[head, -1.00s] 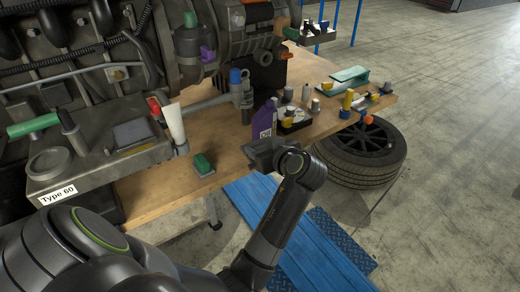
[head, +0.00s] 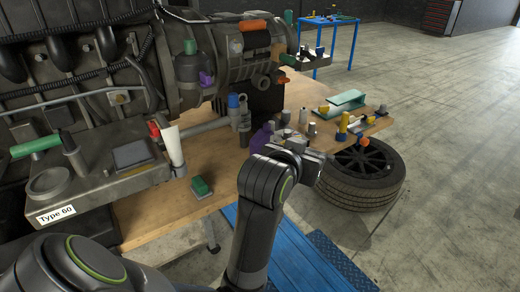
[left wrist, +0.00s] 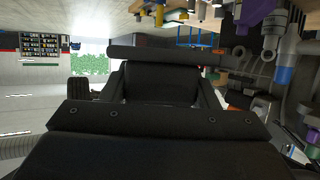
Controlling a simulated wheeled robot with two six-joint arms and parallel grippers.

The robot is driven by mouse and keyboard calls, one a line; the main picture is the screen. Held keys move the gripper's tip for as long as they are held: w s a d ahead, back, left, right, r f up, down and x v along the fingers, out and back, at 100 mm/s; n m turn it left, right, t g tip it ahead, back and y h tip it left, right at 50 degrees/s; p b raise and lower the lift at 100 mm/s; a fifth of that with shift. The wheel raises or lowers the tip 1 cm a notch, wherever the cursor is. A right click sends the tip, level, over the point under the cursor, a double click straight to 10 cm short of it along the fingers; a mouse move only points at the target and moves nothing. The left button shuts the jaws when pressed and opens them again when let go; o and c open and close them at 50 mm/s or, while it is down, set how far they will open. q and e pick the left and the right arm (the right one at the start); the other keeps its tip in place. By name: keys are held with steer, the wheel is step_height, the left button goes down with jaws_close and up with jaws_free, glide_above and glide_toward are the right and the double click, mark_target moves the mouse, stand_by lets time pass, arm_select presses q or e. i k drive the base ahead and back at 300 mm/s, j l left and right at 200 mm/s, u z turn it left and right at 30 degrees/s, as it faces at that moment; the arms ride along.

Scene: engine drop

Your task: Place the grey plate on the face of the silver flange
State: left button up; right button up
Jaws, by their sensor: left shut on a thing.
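My left gripper (head: 304,152) is over the right part of the wooden bench, seen mostly from behind. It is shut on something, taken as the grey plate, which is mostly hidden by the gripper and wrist. In the left wrist view the dark gripper parts (left wrist: 160,118) fill the middle, and the held thing does not stand out clearly. My right gripper is not in view.
The engine (head: 90,80) stands at left, with a grey "Type 60" tray (head: 100,190) in front. The wooden bench (head: 222,160) bears a green-topped block (head: 200,187), a purple bottle (head: 262,137) and several small parts. A tire (head: 362,180) lies at right. Floor is free beyond.

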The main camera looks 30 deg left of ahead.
mark_target(132, 154)
steer(key=l+u, duration=0.1)
steer(key=u, duration=0.6)
steer(key=k+l+u, duration=0.1)
steer(key=u, duration=0.25)
